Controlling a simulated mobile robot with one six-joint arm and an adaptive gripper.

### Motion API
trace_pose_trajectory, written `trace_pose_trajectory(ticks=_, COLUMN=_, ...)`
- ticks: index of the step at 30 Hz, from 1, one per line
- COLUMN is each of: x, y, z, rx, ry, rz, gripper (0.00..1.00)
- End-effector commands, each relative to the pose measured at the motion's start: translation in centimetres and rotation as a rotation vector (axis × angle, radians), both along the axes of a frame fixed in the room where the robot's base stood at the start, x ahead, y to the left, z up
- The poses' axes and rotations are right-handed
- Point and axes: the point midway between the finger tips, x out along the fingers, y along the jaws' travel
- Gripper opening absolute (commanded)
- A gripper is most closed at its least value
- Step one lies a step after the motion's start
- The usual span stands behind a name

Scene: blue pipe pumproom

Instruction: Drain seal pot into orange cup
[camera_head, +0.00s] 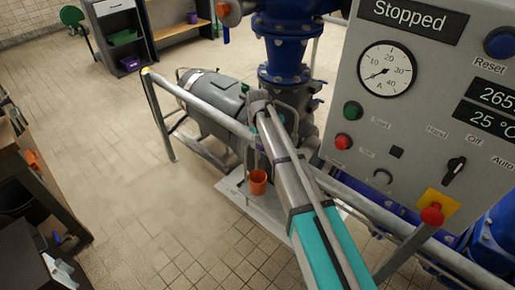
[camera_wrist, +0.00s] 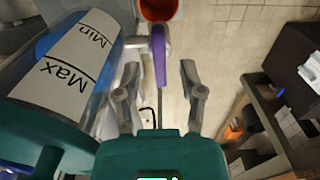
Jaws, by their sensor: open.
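The seal pot (camera_wrist: 68,65) fills the left of the wrist view. It is a clear cylinder with a white label marked Min and Max and blue showing at its side. A purple lever (camera_wrist: 158,55) hangs beside it, near the orange cup (camera_wrist: 158,9), whose open mouth shows at the top edge. My gripper (camera_wrist: 159,70) is open, its fingers on either side of the lever's lower end, with gaps visible; I cannot tell the depth between them. The orange cup also shows in the head view (camera_head: 258,183), low beside the pump. My gripper is not clearly visible there.
A grey control panel (camera_head: 430,130) reading Stopped stands at the right. A metal guard rail (camera_head: 205,107) runs past the pump motor (camera_head: 212,93). A workbench (camera_head: 40,175) is at the left. The tiled floor between is clear.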

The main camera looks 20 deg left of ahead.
Motion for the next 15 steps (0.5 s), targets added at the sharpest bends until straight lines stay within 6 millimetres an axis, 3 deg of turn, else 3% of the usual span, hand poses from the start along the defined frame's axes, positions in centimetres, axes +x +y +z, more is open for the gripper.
trace_pose_trajectory(ticks=6, x=-0.02, y=0.04, z=-1.37, rx=0.000, ry=0.000, rz=0.000, gripper=0.51)
trace_pose_trajectory(ticks=15, x=-0.05, y=0.07, z=-1.62, rx=0.000, ry=0.000, rz=0.001, gripper=0.51)
